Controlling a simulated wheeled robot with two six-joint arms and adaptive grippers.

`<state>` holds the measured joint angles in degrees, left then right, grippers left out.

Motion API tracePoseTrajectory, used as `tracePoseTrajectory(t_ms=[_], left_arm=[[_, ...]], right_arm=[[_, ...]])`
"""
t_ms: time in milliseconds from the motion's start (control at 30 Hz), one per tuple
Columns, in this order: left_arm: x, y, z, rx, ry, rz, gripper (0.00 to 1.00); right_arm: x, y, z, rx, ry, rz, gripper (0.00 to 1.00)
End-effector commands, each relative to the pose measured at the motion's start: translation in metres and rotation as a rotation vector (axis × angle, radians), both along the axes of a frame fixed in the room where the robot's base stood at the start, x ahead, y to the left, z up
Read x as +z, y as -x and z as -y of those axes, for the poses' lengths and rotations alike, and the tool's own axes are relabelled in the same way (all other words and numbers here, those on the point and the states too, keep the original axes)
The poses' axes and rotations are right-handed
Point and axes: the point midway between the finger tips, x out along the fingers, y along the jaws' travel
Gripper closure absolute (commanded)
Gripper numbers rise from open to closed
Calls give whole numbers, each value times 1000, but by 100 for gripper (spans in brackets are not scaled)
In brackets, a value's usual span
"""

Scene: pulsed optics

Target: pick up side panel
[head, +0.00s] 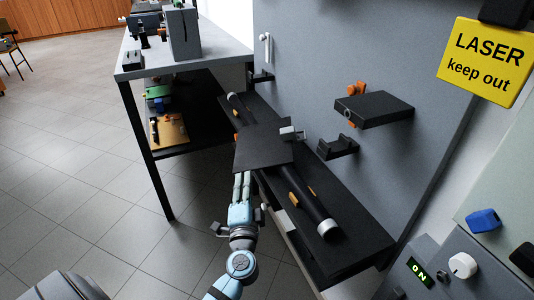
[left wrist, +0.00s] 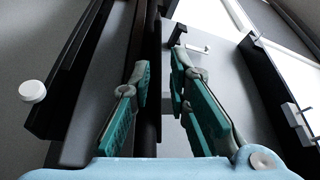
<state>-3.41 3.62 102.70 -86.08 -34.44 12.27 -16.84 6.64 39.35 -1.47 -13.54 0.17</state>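A flat black square panel (head: 262,150), which looks like the side panel, shows in the middle of the head view. It overlaps a long dark tube in the picture. A small grey fitting (head: 289,133) shows at its right edge. My left gripper (head: 243,178) is at the panel's near edge, fingers pointing towards it. In the left wrist view the two green-padded fingers (left wrist: 168,105) stand apart. A dark upright strip (left wrist: 151,70) shows between them; I cannot tell if it is the panel or if a finger touches it. My right gripper is not in view.
The dark tube (head: 306,196) with orange parts lies along a black shelf (head: 352,238) beside a grey wall. A black bracket plate (head: 374,108) juts from the wall. A grey-topped table (head: 219,48) with instruments stands behind. The tiled floor (head: 85,160) at left is clear.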

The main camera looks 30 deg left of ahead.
Motion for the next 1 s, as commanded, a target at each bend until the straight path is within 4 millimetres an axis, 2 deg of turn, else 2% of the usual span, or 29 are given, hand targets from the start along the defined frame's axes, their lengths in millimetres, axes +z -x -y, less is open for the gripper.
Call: tracePoseTrajectory(t_ms=[133,367,533,767,800,900,1000], left_arm=[[9,-33,-23,1,-3,1,83],[10,-61,-41,-2,1,-2,83],[11,-87,-60,-1,1,-3,83],[13,-93,-64,-3,3,-5,83],[13,-93,-64,-3,3,-5,85],[13,-93,-64,-3,3,-5,100],[13,-93,-64,-3,3,-5,100]], right_arm=[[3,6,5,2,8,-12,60],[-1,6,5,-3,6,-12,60],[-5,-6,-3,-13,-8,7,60],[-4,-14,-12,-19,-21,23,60],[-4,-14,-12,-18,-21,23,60],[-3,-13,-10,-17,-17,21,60],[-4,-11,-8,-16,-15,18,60]])
